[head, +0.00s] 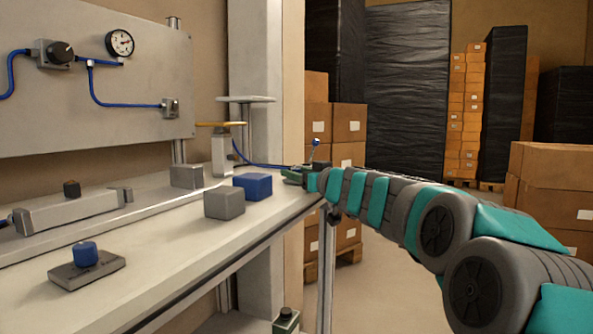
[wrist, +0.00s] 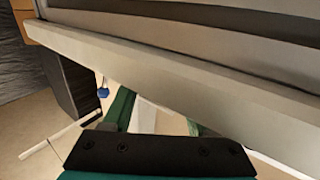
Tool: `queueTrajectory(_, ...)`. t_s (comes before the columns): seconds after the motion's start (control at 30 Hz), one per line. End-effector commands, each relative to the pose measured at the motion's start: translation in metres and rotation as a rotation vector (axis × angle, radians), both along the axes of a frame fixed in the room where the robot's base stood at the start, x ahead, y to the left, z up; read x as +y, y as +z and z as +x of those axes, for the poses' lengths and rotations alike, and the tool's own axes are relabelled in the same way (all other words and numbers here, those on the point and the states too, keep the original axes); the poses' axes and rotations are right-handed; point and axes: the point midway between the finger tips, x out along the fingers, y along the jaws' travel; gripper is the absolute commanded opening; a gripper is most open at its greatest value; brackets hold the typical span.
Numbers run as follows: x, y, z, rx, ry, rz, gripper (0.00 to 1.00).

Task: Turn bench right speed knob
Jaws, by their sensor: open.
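My gripper (head: 296,176) is at the far right end of the bench (head: 150,285), beside its edge. In the wrist view its two green fingers (wrist: 158,110) are apart, with nothing seen held between them. A blue knob (head: 85,254) on a grey plate (head: 88,270) sits at the front left of the bench, far from my gripper. A small black knob (head: 72,188) stands on a grey cylinder at the left. A dark block with a blue-tipped lever (head: 315,143) shows just behind my gripper. I cannot tell which is the right speed knob.
A grey block (head: 224,203) and a blue block (head: 253,186) lie on the bench near my gripper. A valve with a yellow disc (head: 221,146) stands behind. The wall panel (head: 95,110) carries a gauge. Cartons (head: 555,190) stand at the right; floor between is clear.

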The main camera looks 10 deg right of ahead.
Motion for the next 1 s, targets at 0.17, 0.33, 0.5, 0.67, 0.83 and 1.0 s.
queueTrajectory(0.17, 0.0033, -0.0005, 0.0075, 0.001, 0.001, 0.000, 0.58)
queueTrajectory(0.33, 0.0036, -0.0003, 0.0080, 0.000, 0.001, 0.000, 0.58)
queueTrajectory(0.5, 0.0035, 0.0000, 0.0078, -0.001, 0.001, 0.000, 0.50)
queueTrajectory(0.67, 0.0034, 0.0002, 0.0077, -0.001, 0.001, 0.000, 0.32)
queueTrajectory(0.83, 0.0034, 0.0001, 0.0077, -0.001, 0.001, 0.000, 0.13)
queueTrajectory(1.0, 0.0033, 0.0003, 0.0076, -0.001, 0.001, 0.000, 0.00)
